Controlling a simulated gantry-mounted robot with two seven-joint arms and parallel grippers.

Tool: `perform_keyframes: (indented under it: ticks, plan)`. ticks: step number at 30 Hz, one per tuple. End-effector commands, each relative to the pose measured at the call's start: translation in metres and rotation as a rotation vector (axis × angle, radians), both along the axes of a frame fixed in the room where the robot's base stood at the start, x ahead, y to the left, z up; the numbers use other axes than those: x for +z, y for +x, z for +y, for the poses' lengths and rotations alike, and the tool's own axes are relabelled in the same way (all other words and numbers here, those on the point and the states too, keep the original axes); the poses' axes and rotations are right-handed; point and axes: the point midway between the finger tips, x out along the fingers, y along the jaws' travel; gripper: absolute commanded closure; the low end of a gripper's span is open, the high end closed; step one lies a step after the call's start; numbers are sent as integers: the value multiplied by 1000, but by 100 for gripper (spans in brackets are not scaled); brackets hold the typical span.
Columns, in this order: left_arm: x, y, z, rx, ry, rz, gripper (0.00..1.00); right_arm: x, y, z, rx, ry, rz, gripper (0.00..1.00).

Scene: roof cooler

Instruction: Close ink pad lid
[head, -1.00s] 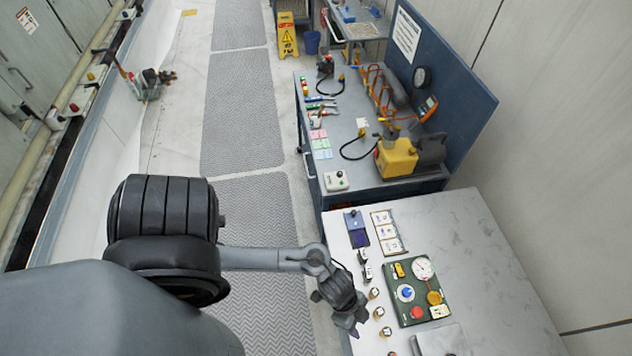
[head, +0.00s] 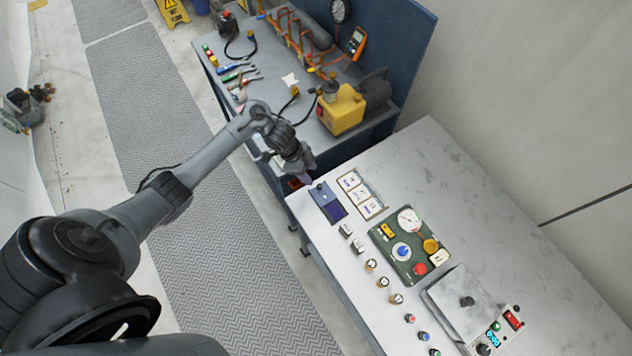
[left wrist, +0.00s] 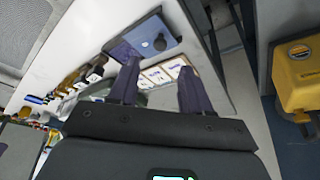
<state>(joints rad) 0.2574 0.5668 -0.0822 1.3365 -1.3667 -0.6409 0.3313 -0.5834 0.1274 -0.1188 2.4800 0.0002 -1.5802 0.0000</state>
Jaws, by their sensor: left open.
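The ink pad (head: 337,211) lies at the far left corner of the white table, with its dark purple pad showing. Its blue lid (head: 321,191), with a small round knob, lies open on the far side. In the left wrist view the lid (left wrist: 148,36) and the pad (left wrist: 122,49) show beyond my fingers. My left gripper (head: 302,180) is just beyond the lid's end, near the table corner, and seems apart from it. Its two fingers stand apart and are empty in the left wrist view (left wrist: 160,68). My right gripper is not in view.
Framed stamp cards (head: 361,195) lie right beside the ink pad. A green panel with gauges (head: 411,246) and several small stamps (head: 371,265) are nearer. The blue workbench with a yellow pump (head: 342,110) stands behind, across a gap. The table's right side is clear.

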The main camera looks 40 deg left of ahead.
Motion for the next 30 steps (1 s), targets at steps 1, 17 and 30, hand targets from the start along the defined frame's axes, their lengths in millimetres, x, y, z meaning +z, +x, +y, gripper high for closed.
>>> perform_keyframes:
  ticks: [1, 17, 30]
  plan:
    - [-10, 1, -4, 3, -4, 3, 52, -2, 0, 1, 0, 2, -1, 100]
    - [-67, 14, -24, 0, 0, 0, 52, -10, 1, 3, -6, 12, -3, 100]
    - [-69, 14, -24, 1, 0, 0, 66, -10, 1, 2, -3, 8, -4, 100]
